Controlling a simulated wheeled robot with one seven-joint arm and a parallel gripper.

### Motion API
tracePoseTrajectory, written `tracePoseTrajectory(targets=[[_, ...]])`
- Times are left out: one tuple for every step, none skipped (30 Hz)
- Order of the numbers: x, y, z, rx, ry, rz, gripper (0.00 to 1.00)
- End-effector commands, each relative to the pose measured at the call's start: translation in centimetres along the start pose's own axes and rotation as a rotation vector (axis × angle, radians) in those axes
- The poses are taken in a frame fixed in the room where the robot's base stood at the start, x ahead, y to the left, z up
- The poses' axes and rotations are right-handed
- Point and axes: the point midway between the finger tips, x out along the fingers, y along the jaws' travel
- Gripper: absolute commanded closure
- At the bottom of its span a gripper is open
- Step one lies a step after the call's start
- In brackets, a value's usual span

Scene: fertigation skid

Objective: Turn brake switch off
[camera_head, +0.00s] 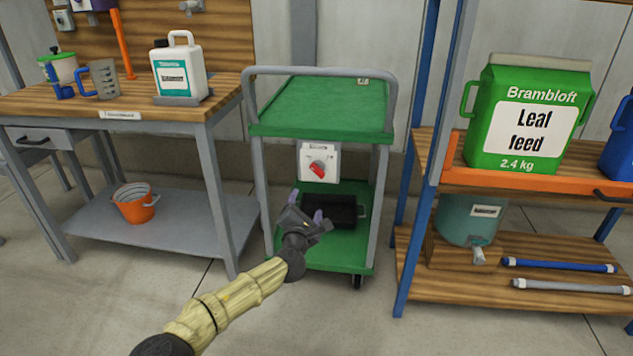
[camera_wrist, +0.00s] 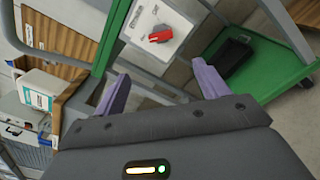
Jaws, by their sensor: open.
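The switch is a white box (camera_head: 330,165) with a red knob (camera_head: 318,169), mounted under the top deck of the green cart (camera_head: 320,127). In the wrist view the white box (camera_wrist: 146,20) and its red knob (camera_wrist: 161,35) lie beyond the fingers, at upper centre. The red knob's handle is tilted; its small markings are too small to read. My gripper (camera_head: 306,207) is in front of the cart, lower than the switch and apart from it. In the wrist view my gripper (camera_wrist: 160,85) shows its two purple fingers spread, with nothing between them.
A black tray (camera_head: 335,211) sits on the cart's lower deck. A wooden workbench (camera_head: 130,100) with a white jug (camera_head: 180,70) stands left. The grey cart posts flank the switch.

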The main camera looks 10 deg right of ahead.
Motion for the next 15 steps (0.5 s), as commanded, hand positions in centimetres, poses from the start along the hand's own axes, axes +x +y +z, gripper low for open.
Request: tracePoseTrajectory(targets=[[0.0,0.0,0.1,0.002,0.000,-0.002,0.27],[0.0,0.0,0.1,0.002,0.000,-0.002,0.27],[0.0,0.0,0.1,0.002,0.000,-0.003,0.27],[0.0,0.0,0.1,0.003,0.000,-0.003,0.27],[0.0,0.0,0.1,0.003,0.000,-0.003,0.27],[0.1,-0.1,0.1,0.003,0.000,-0.004,0.27],[0.1,-0.1,0.1,0.003,-0.001,-0.004,0.27],[0.3,-0.1,0.1,0.004,-0.001,-0.005,0.27],[0.5,-0.2,0.1,0.004,-0.001,-0.005,0.27],[0.7,-0.2,0.1,0.004,-0.001,-0.005,0.27],[0.9,-0.2,0.1,0.005,-0.001,-0.005,0.27],[1.4,-0.2,0.1,0.005,-0.001,-0.006,0.27],[1.7,-0.2,0.0,0.006,-0.001,-0.006,0.27],[2.1,-0.3,0.1,0.006,-0.001,-0.006,0.27],[2.7,-0.3,0.1,0.006,-0.002,-0.006,0.27]])
